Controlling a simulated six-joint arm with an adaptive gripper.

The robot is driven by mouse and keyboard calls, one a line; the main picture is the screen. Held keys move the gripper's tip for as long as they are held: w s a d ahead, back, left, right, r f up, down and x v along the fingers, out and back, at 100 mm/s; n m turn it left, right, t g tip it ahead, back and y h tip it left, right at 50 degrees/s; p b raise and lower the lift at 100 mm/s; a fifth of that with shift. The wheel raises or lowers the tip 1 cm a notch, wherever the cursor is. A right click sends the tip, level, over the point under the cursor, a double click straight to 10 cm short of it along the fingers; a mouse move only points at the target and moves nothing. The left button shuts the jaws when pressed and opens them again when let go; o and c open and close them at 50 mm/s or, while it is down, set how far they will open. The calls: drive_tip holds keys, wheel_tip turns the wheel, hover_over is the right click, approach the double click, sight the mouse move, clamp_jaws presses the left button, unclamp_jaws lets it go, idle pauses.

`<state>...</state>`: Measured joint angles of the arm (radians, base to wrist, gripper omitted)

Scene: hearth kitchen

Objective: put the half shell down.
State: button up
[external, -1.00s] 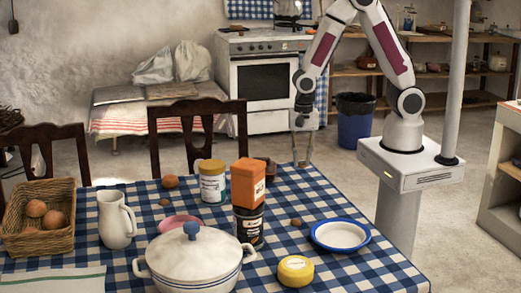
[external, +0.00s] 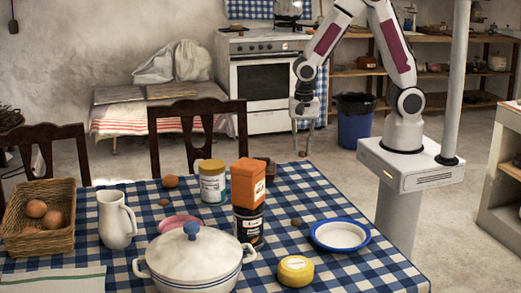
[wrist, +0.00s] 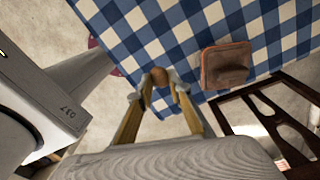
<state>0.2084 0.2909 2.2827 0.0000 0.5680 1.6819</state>
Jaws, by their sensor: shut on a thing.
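My gripper (external: 303,153) hangs fingers-down by the table's far edge in the external view. In the wrist view my gripper (wrist: 160,82) has its two fingers closed on a small rounded brown half shell (wrist: 158,76) at the tips. The blue-and-white checked tablecloth (wrist: 205,20) lies beyond the fingertips. The gap between shell and cloth is unclear.
A terracotta-coloured dish (wrist: 226,66) is right of the fingers. Small brown pieces (external: 295,222) lie on the cloth. A chair (external: 195,115) is left.

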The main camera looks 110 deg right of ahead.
idle(0.4)
drive_tip(key=w+a+f+n, duration=0.1)
drive_tip(key=w+a+n, duration=0.15)
drive_tip(key=a, duration=0.75)
drive_tip(key=w+a+n, duration=0.1)
drive_tip(key=a+n, duration=0.3)
drive_tip(key=a, duration=0.5)
drive_tip(key=r+n, duration=0.2)
drive_tip(key=n, duration=0.9)
hover_over(346, 237)
drive_tip(key=shift+a+f, duration=0.1)
drive_tip(key=shift+f, duration=0.1)
drive_tip(key=shift+f, duration=3.05)
drive_tip(key=shift+f, duration=0.1)
